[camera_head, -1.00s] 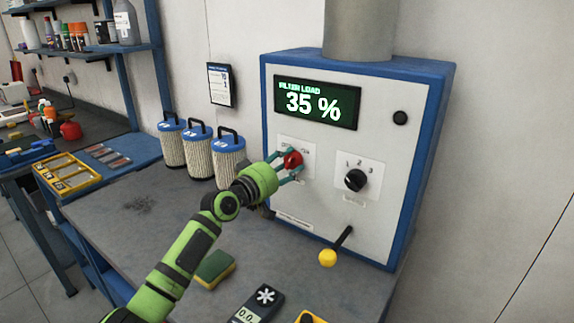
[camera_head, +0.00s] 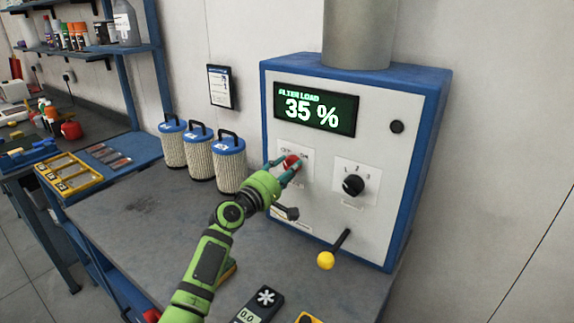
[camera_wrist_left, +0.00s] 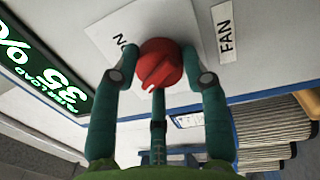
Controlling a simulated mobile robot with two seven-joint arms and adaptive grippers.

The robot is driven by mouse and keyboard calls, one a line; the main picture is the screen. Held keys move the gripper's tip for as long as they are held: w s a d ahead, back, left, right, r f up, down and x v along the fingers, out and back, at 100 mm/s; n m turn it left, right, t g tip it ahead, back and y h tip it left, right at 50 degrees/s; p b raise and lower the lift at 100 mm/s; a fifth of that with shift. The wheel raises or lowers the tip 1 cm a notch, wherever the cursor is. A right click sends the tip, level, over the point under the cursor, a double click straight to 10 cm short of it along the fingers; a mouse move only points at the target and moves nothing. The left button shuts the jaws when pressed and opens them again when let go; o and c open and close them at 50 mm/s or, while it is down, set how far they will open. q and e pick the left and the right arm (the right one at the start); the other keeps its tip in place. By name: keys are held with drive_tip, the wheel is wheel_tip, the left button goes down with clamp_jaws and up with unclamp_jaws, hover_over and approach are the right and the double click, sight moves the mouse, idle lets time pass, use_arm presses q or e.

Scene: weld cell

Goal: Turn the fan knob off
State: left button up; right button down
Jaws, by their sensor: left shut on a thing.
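The red fan knob (camera_head: 291,161) is on the front panel of the blue and white cabinet, below the display. My left gripper (camera_head: 284,168) is shut on it, with teal fingers on either side. In the left wrist view the knob (camera_wrist_left: 160,66) sits between the fingers (camera_wrist_left: 161,72), its grooved face towards the camera. A "FAN" label (camera_wrist_left: 227,34) is beside it. A white plate with partly hidden lettering lies behind it. The fingers cover part of the knob and its markings in the head view. My right gripper is not in view.
The display (camera_head: 314,109) reads "FILTER LOAD 35 %". A black selector knob (camera_head: 353,185) and a yellow-tipped lever (camera_head: 326,260) are to the right and below. Several filters (camera_head: 229,163) stand left of the cabinet. A meter (camera_head: 258,304) lies on the bench.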

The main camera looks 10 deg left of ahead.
use_arm(q)
drive_tip(key=shift+r+n+p, duration=0.2)
drive_tip(key=shift+n+p, duration=0.4)
drive_tip(key=shift+n, duration=0.8)
drive_tip(key=shift+a+n, duration=0.1)
drive_tip(key=shift+n, duration=0.2)
drive_tip(key=o, duration=1)
drive_tip(key=shift+o, duration=0.7)
drive_tip(key=shift+f, duration=0.2)
drive_tip(key=v, duration=1.2)
